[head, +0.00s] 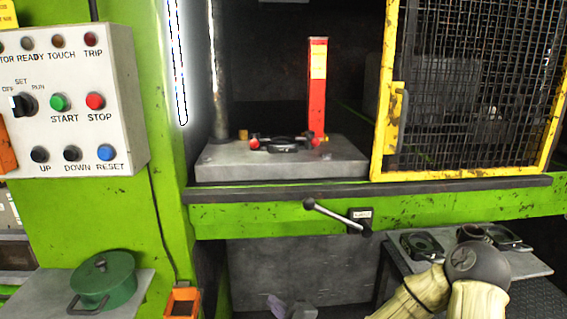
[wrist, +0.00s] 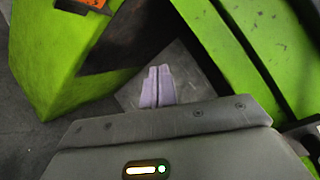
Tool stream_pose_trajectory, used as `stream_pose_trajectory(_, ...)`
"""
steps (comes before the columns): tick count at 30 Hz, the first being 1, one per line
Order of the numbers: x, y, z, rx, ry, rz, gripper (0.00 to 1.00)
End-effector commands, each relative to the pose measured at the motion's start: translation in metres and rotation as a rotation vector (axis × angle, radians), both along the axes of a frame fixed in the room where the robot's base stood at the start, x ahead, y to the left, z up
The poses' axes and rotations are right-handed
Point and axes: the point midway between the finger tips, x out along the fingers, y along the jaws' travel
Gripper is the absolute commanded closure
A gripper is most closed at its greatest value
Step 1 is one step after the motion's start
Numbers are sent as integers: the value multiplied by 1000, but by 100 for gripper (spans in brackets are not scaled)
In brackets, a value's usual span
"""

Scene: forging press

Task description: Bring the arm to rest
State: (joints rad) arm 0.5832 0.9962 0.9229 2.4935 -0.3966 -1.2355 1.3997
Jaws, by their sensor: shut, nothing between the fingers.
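My gripper (wrist: 157,87) shows in the wrist view with its two pale lilac fingers side by side and touching, nothing between them. It is near the green machine frame, over a grey surface. In the head view, a small pale purple-grey shape at the bottom edge, below the press bed, looks like my gripper (head: 290,308), mostly cut off. My arm's beige sleeves and dark round joint (head: 477,262) show at the lower right, in front of a low table.
The green press (head: 430,208) carries a grey die block (head: 280,170), a red post (head: 317,85) and a lever (head: 335,215). A yellow mesh guard (head: 470,90) stands right. A control panel (head: 65,100) and green pot (head: 103,280) are left. The low table (head: 535,265) holds dark parts.

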Motion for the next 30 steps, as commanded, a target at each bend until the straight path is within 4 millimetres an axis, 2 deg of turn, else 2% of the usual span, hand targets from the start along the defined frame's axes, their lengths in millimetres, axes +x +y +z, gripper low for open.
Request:
stream_pose_trajectory(2,-10,4,-21,-227,1,74,100)
stream_pose_trajectory(5,-22,-2,-46,-500,8,163,100)
stream_pose_trajectory(9,-38,-25,-68,-848,19,287,100)
stream_pose_trajectory(13,-54,-56,-74,-1127,43,402,100)
stream_pose_trajectory(17,-73,-89,-68,-1359,74,518,100)
stream_pose_trajectory(21,-97,-122,-51,-1546,119,645,100)
stream_pose_trajectory(25,-120,-143,-33,-1643,154,751,100)
stream_pose_trajectory(30,-147,-158,-13,-1696,177,862,100)
